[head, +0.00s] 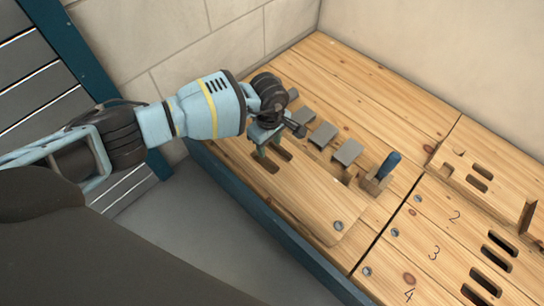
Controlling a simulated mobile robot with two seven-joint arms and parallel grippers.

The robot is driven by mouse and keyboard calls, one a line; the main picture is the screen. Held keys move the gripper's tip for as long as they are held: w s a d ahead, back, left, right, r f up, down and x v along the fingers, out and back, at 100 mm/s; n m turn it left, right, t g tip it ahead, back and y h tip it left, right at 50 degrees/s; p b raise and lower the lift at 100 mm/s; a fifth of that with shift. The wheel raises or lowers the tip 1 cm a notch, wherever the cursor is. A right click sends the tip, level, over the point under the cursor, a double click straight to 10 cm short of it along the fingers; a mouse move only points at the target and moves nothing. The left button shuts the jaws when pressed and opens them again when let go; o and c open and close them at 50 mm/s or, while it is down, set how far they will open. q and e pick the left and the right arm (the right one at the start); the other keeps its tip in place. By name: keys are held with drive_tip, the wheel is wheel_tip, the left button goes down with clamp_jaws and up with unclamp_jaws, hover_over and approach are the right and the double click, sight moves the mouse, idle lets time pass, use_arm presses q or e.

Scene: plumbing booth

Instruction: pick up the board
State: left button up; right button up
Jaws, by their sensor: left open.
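A light wooden board (300,197) lies on the left part of the wooden bench, near its front edge. It has dark slots (266,161) at its far end and a metal-ringed hole (338,226) at its near end. My left gripper (262,147) is open at the far end of the board, pointing down by the slots. It partly covers that end, and I cannot tell whether the fingers touch the board or enter a slot. My right gripper is not in view.
Grey blocks (347,152) stand along the board's right side, with a blue-handled tool (388,164) past them. Similar slotted boards marked 2, 3 and 4 (434,253) lie at the right. A blue bench edge (275,228) runs along the front. Walls close off the back.

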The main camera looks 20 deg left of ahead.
sight(272, 155)
use_arm(q)
drive_tip(key=f+b, duration=0.1)
drive_tip(key=f, duration=0.2)
drive_tip(key=f+b, duration=0.1)
drive_tip(key=shift+d+f+b, duration=0.15)
drive_tip(key=shift+d+b, duration=0.15)
drive_tip(key=shift+w+f, duration=0.1)
drive_tip(key=shift+f, duration=0.35)
drive_tip(key=shift+r, duration=0.1)
drive_tip(key=shift+c, duration=0.2)
clamp_jaws()
